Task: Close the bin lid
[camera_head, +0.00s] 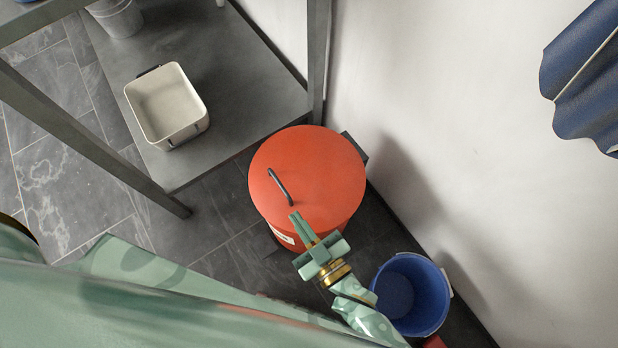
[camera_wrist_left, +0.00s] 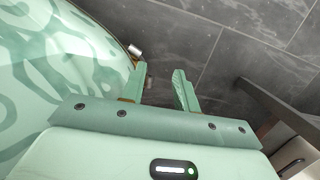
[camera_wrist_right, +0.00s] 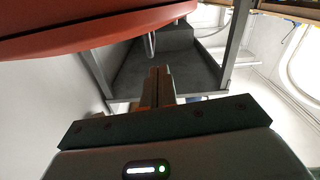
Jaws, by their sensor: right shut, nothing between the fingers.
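The orange-red bin (camera_head: 345,227) stands on the floor by the wall. Its round lid (camera_head: 318,165) covers its top from above, with a dark bar handle (camera_head: 279,186) on it. I cannot tell whether the lid sits flush or is slightly raised. My right gripper (camera_head: 294,215) is shut and empty, over the lid's near edge, just short of the handle. The right wrist view shows the gripper (camera_wrist_right: 160,73) with its fingers together, the lid's rim (camera_wrist_right: 110,38) close by. My left gripper (camera_wrist_left: 160,88) is open and empty, away from the bin.
A grey metal shelf (camera_head: 240,85) stands left of the bin, its post close to the lid. It bears a white tray (camera_head: 167,104). A blue bucket (camera_head: 432,292) stands beside my right wrist. The white wall (camera_head: 450,150) bounds the right, with blue cloth (camera_head: 590,80) hanging there.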

